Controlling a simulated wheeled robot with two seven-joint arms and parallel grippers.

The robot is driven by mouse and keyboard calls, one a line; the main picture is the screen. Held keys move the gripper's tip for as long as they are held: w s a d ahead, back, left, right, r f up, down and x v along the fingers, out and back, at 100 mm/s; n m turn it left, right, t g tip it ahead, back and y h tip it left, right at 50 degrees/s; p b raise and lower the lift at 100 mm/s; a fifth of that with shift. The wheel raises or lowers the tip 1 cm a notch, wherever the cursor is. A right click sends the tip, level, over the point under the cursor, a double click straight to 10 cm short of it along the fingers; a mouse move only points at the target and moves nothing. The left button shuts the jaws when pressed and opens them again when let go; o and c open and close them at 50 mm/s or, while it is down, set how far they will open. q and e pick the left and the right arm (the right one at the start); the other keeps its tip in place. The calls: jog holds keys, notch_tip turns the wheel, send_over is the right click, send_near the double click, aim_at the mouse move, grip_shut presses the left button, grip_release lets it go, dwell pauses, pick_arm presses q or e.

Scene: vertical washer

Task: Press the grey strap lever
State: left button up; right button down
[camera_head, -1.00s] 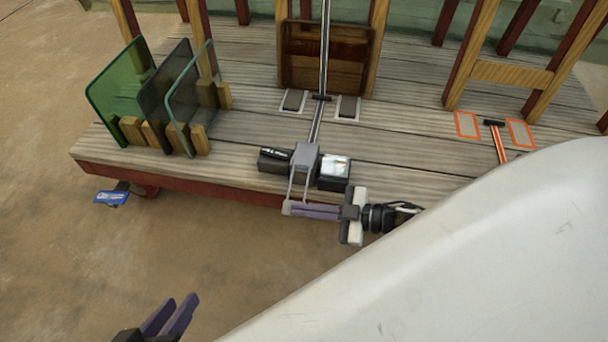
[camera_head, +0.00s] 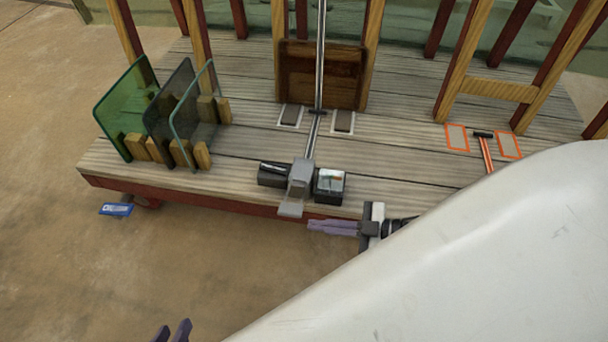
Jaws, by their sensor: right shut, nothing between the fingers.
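The grey strap lever (camera_head: 298,182) sits at the front edge of the wooden platform, at the lower end of a grey strap. Its flat handle end (camera_head: 290,209) hangs down just over the edge. My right gripper (camera_head: 312,226) is shut and empty, a little to the right of and below the handle end, with a small gap between them. My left gripper (camera_head: 173,332) is at the bottom edge of the view with only its two purple fingertips showing, slightly apart.
A black box (camera_head: 273,174) and a box with a white label (camera_head: 330,186) flank the lever. Glass panels (camera_head: 125,110) stand in wooden holders at the left. An orange strap (camera_head: 486,152) lies at the right. A white surface (camera_head: 470,260) covers the lower right.

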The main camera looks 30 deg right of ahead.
jog(key=shift+p+v, duration=0.4)
jog(key=shift+v, duration=1.95)
jog(key=shift+r, duration=0.2)
